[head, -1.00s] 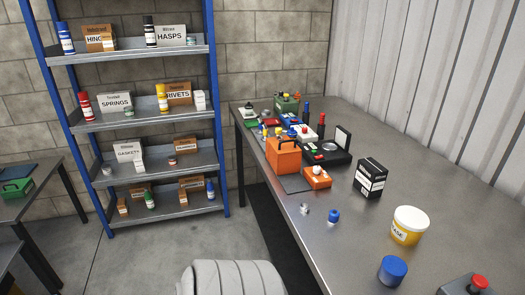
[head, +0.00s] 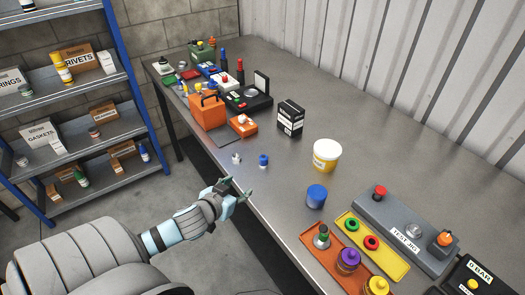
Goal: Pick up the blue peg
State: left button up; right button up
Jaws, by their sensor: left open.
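A larger plain blue cylinder (head: 316,196) stands further right on the bench. My left gripper (head: 239,187) is open and empty, at the bench's front edge, to the lower left of the small blue piece and apart from it. My right gripper is out of view.
A small whitish piece (head: 236,159) stands just left of the blue one. A yellow-white tub (head: 327,155), a black box (head: 289,119) and an orange toolbox (head: 207,112) stand behind. An orange tray (head: 314,238) and yellow tray (head: 389,262) lie right. The bench (head: 400,150) has clear room behind.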

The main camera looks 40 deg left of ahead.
aim_at(263, 158)
pick_arm(q)
jog(key=w+r+t+h, duration=0.1)
jog(key=w+r+t, duration=0.1)
jog(key=w+r, duration=0.2)
jog(key=b+x, duration=0.1)
jog(key=x, duration=0.3)
jog(key=b+x, duration=0.2)
jog(key=x, duration=0.3)
jog(key=a+f+b+x, duration=0.1)
jog(key=x, duration=0.3)
jog(key=shift+a+f+b, duration=0.1)
jog(key=shift+f+b, duration=0.1)
jog(key=shift+b, duration=0.2)
jog(key=shift+s+r, duration=0.1)
grip_shut()
jog(key=shift+r, duration=0.1)
